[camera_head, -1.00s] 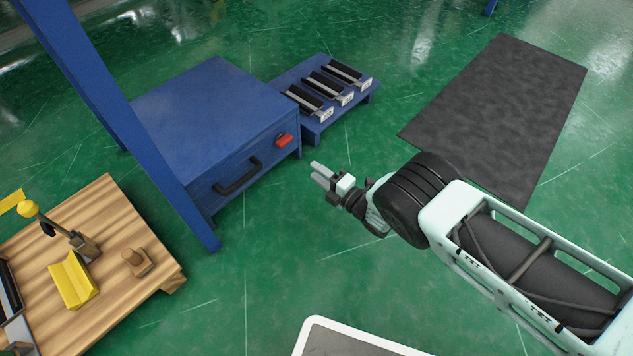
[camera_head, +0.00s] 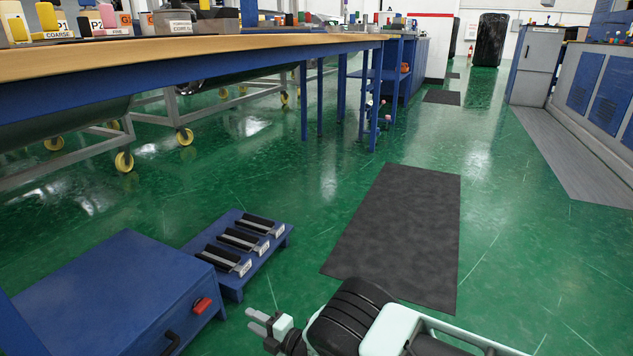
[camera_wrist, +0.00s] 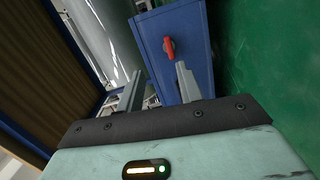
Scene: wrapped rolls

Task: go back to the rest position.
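My gripper (camera_head: 251,320) shows at the bottom of the head view, just right of the blue cabinet's front corner. In the wrist view its two fingers (camera_wrist: 159,86) stand apart with nothing held between them. The blue cabinet (camera_head: 115,285) has a dark handle and a red switch (camera_head: 202,305). The red switch also shows in the wrist view (camera_wrist: 168,47), beyond the fingers. My arm reaches in from the lower right of the head view.
A low blue rack (camera_head: 229,285) with three dark, labelled holders stands behind the cabinet. A dark mat (camera_head: 400,230) lies on the green floor. A long workbench (camera_head: 200,75) with labelled containers spans the upper left. Open floor (camera_head: 540,270) lies to the right.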

